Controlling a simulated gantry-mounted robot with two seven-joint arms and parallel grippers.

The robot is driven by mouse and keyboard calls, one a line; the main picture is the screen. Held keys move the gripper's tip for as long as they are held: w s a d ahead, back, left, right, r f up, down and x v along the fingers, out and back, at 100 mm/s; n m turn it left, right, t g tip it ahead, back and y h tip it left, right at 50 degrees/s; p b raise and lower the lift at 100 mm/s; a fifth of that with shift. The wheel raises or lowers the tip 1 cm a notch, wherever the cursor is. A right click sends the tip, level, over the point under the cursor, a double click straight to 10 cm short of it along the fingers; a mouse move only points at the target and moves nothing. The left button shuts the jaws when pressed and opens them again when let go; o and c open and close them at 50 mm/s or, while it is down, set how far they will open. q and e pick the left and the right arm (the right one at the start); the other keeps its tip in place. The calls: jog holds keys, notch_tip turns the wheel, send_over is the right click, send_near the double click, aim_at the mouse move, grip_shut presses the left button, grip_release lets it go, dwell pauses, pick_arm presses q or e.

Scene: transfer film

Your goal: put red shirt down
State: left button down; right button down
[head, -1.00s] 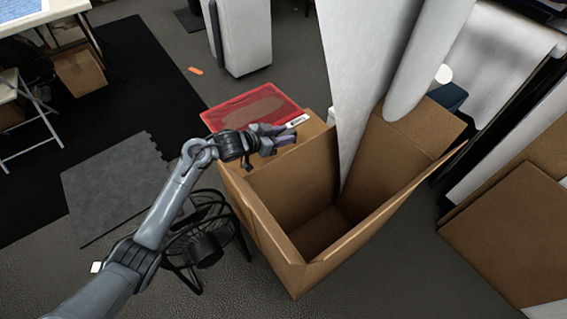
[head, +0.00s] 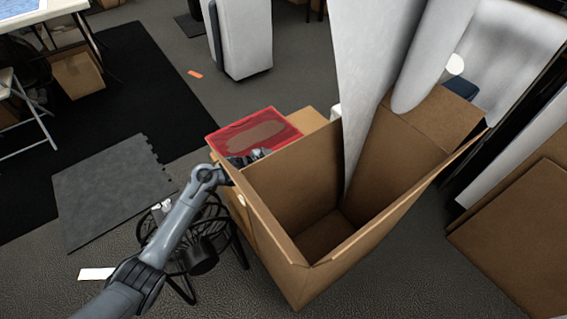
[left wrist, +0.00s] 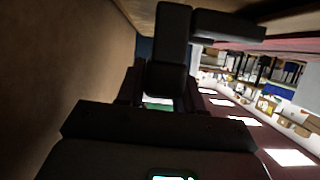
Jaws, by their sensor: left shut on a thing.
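The red shirt (head: 225,139) is a flat, folded red rectangle with a paler brownish patch in its middle. In the head view it lies level over a cardboard box behind the large open carton. I cannot tell whether it touches the box. My left gripper (head: 258,155) is at its near edge and shut on it; the carton's rim partly hides the fingers. In the left wrist view the dark fingers (left wrist: 190,50) fill the upper middle, with a dull red strip beside them at the top right. My right gripper is not in view.
The large open carton (head: 290,232) holds tall white rolls (head: 366,80). The smaller cardboard box (head: 311,121) stands behind it. A black fan (head: 196,246) is on the floor beneath my left arm. Flat cardboard (head: 515,230) is at the right. Open floor lies beyond the boxes.

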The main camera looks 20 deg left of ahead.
pick_arm(q)
jog(key=shift+f, duration=0.25)
jog(key=c, duration=0.7)
grip_release()
jog(key=shift+c, duration=0.2)
jog(key=shift+s+a+r+p, duration=0.35)
jog(key=shift+s+r+p, duration=0.1)
jog(key=shift+p, duration=0.2)
jog(key=p+v, duration=0.5)
jog(key=v, duration=0.4)
jog(key=shift+s+a, duration=0.15)
jog(key=shift+s, duration=0.05)
jog(key=shift+s+a+r+p, duration=0.2)
jog(key=shift+s+a+p, duration=0.1)
jog(key=shift+s, duration=0.2)
